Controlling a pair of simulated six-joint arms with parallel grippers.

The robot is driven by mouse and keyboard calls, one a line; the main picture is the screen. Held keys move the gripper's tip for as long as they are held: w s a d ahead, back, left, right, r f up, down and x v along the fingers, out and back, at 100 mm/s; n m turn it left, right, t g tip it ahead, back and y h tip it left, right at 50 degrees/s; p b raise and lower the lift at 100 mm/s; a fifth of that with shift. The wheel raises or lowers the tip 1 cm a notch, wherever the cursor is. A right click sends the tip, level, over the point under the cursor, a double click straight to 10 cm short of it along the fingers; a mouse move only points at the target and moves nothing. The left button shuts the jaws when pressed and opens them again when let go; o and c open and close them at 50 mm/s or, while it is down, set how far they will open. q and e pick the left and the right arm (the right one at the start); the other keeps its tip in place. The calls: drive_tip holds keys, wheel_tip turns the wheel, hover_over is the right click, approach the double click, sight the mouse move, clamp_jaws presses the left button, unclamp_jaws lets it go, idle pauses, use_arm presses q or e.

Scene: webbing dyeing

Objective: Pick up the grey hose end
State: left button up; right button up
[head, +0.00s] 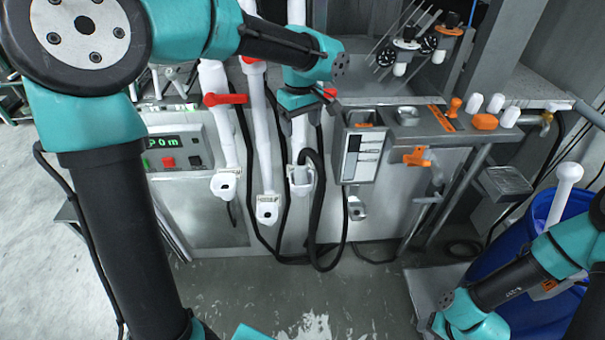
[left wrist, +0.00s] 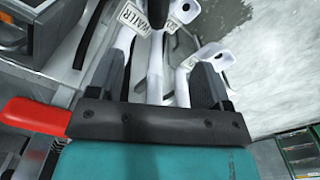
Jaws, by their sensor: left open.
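The grey hose end (head: 301,174) appears to sit in a white holder at the foot of the third white pipe in the head view; it is small and hard to make out. A black hose (head: 318,205) loops down beside it. My left gripper (head: 301,122) is open, above the holder and in front of the upper pipe. In the left wrist view my left gripper (left wrist: 160,85) has its fingers apart, with a white pipe (left wrist: 155,68) between them in the picture; contact cannot be told. My right gripper is out of view.
Two more white pipes with holders (head: 224,184) stand left, with a red valve handle (head: 226,99). A panel with a green display (head: 176,142) is farther left. A grey box (head: 362,150) is close right. A blue barrel (head: 487,262) stands at right.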

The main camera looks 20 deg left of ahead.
sight(302, 172)
use_arm(q)
wheel_tip(302, 172, down, 12)
drive_tip(key=shift+r, duration=0.1)
idle(0.4)
drive_tip(key=shift+w+d+f, duration=0.1)
drive_tip(key=shift+d+f, duration=0.05)
drive_tip(key=shift+f, duration=2.55)
drive_tip(key=c, duration=1.2)
drive_tip(key=shift+r, duration=0.1)
